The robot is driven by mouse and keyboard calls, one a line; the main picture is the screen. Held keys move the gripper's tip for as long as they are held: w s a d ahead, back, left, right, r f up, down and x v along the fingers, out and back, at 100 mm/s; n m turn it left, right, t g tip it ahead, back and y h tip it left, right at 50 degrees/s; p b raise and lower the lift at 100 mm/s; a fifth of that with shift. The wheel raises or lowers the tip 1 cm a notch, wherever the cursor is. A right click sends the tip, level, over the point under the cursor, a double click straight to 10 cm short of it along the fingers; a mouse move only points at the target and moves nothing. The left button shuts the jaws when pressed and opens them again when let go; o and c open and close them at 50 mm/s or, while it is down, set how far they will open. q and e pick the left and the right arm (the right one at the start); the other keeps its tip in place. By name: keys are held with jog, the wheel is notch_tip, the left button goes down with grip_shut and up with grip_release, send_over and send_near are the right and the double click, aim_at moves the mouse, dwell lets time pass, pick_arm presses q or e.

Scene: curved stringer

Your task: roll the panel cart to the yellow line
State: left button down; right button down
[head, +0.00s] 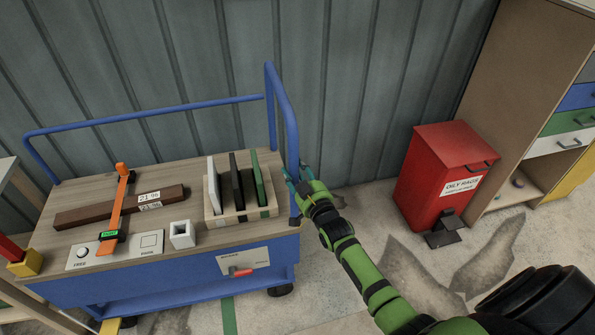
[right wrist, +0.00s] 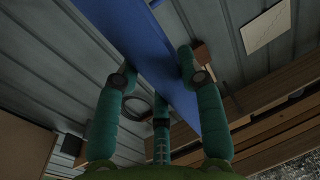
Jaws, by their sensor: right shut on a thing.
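The panel cart (head: 237,265) is blue with a wooden top and a blue tube rail; it stands along the grey wall in the head view. My right gripper (head: 300,178) is at the cart's right end, shut on the blue end handle (head: 287,115). In the right wrist view the blue bar (right wrist: 160,60) runs between the teal fingers of my right gripper (right wrist: 158,85). A strip of yellow (head: 110,326) shows on the floor at the bottom edge, partly hidden by the cart; I cannot tell if it is the yellow line. My left gripper is not in view.
On the cart lie a brown bar (head: 90,212), an orange clamp (head: 117,210) and a rack (head: 240,211) of upright panels. A red oily-rags bin (head: 440,172) and a drawer cabinet (head: 520,95) stand at right. Dark patches mark the floor (head: 345,285) between cart and bin.

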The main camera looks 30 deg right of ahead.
jog(key=shift+a, duration=0.25)
jog(key=c, duration=0.9)
grip_release()
jog(key=shift+o, duration=0.8)
jog(key=shift+a, duration=0.1)
jog(key=shift+s+f, duration=0.15)
jog(key=shift+s, duration=0.35)
jog(key=s, duration=1.1)
jog(key=shift+a, duration=0.15)
